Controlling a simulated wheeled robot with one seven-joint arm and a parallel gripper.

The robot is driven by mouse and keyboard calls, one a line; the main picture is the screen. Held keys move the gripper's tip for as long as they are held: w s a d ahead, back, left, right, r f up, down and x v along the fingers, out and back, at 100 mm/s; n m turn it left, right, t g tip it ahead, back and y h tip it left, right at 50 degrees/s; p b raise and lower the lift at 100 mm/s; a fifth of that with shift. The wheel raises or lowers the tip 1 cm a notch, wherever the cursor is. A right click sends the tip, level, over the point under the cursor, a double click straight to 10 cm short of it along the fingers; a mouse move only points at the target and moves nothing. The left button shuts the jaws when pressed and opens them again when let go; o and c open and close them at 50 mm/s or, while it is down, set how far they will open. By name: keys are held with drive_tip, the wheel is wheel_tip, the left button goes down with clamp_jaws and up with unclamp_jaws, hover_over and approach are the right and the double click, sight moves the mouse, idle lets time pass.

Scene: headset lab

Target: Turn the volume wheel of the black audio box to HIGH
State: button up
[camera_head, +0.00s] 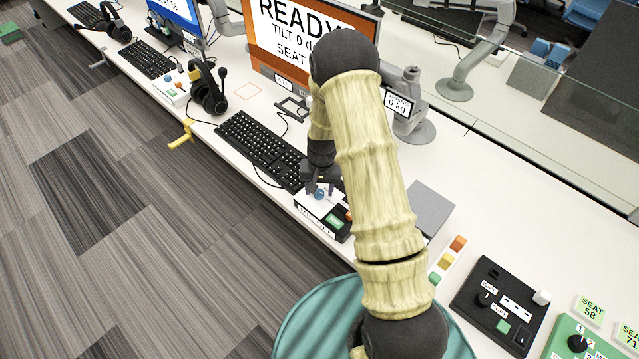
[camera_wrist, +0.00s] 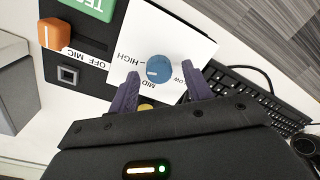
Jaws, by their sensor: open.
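The black audio box (camera_wrist: 92,84) lies on the white desk, below the keyboard in the head view, where my arm partly hides it. Its blue volume wheel (camera_wrist: 158,69) sits on a white plate (camera_wrist: 140,48) marked LOW, MID and HIGH; it also shows in the head view (camera_head: 320,193). The white mark on the wheel points nearest to MID. My gripper (camera_wrist: 157,82) is open, with its purple fingers on either side of the wheel in the wrist view. I cannot tell whether they touch it. In the head view my gripper (camera_head: 322,185) is over the box.
An orange switch marked OFF MIC (camera_wrist: 54,34) and a green TEST button (camera_wrist: 88,8) are on the same box. A keyboard (camera_head: 262,150) lies beside it. A teal round seat (camera_head: 300,327) is in front.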

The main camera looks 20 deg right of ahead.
sight(322, 191)
wheel_tip(322, 191, up, 17)
drive_tip(key=b, duration=0.1)
drive_tip(key=shift+d+r, duration=0.2)
drive_tip(key=shift+d, duration=0.15)
drive_tip(key=shift+s, duration=0.1)
idle(0.4)
drive_tip(key=s+r+n+t, duration=0.1)
drive_tip(key=s+r, duration=0.2)
drive_tip(key=s, duration=0.5)
drive_tip(key=s+r+n+t, duration=0.1)
drive_tip(key=s+r+n, duration=0.1)
drive_tip(key=s, duration=0.7)
drive_tip(key=shift+s+a+r+n+p, duration=0.3)
drive_tip(key=shift+a+r+p, duration=0.15)
drive_tip(key=shift+r, duration=0.2)
idle(0.6)
